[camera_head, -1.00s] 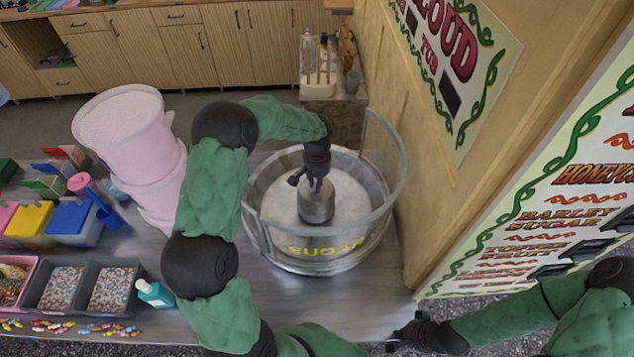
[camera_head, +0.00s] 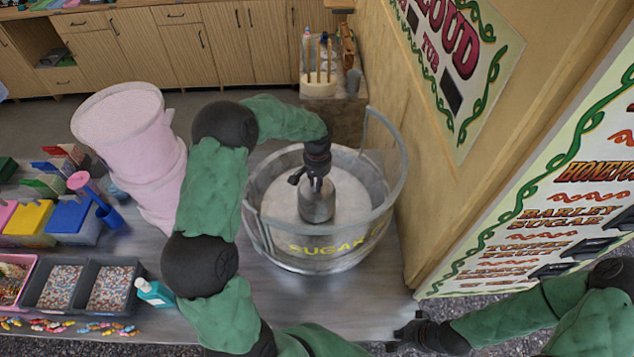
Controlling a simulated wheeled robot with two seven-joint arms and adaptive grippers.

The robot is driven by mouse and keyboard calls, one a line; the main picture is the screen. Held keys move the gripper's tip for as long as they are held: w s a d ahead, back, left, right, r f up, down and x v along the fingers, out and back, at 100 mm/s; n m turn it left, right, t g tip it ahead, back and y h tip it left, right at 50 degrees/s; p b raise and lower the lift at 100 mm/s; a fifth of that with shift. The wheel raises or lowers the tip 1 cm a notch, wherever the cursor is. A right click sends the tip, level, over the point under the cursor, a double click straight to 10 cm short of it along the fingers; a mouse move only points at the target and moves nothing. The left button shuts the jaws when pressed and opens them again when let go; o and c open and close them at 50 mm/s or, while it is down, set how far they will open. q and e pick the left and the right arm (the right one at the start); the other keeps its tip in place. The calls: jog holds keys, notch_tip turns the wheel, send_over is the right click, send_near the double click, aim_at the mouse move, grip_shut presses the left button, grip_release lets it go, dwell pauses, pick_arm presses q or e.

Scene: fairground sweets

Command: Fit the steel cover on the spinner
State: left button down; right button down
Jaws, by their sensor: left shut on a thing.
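The steel cover (camera_head: 317,205) is a grey metal cylinder in the middle of the round candy-floss bowl (camera_head: 262,232). My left gripper (camera_head: 312,184) points down into the bowl from above and is shut on the top of the cover. The cover stands upright at the bowl's centre. The spinner is hidden, so I cannot tell whether the cover rests fully on it. My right gripper (camera_head: 397,340) is at the bottom edge, off the counter's front right corner and away from the bowl. Its fingers are too small and dark to judge.
A clear guard with yellow lettering (camera_head: 335,246) curves around the bowl. Coloured bins (camera_head: 75,218), sprinkle trays (camera_head: 85,287) and a teal bottle (camera_head: 154,293) lie further left. A signed wall (camera_head: 470,130) rises close on the right.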

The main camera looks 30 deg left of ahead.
pick_arm(q)
jog(key=shift+s+f, duration=0.1)
pick_arm(e)
jog(key=shift+s+f, duration=0.1)
jog(key=shift+f, duration=0.15)
pick_arm(q)
jog(key=c, duration=1.1)
grip_release()
jog(key=o, duration=0.5)
jog(key=shift+o, duration=0.2)
jog(key=shift+w+r+p, duration=0.2)
jog(key=shift+r+p, duration=0.15)
jog(key=shift+r, duration=0.6)
pick_arm(e)
jog(key=shift+r, duration=0.45)
pick_arm(q)
jog(key=shift+s+r+p, duration=0.1)
jog(key=shift+r+p, duration=1)
jog(key=shift+r, duration=0.95)
pick_arm(e)
jog(key=shift+r, duration=1.2)
jog(key=shift+d, duration=0.1)
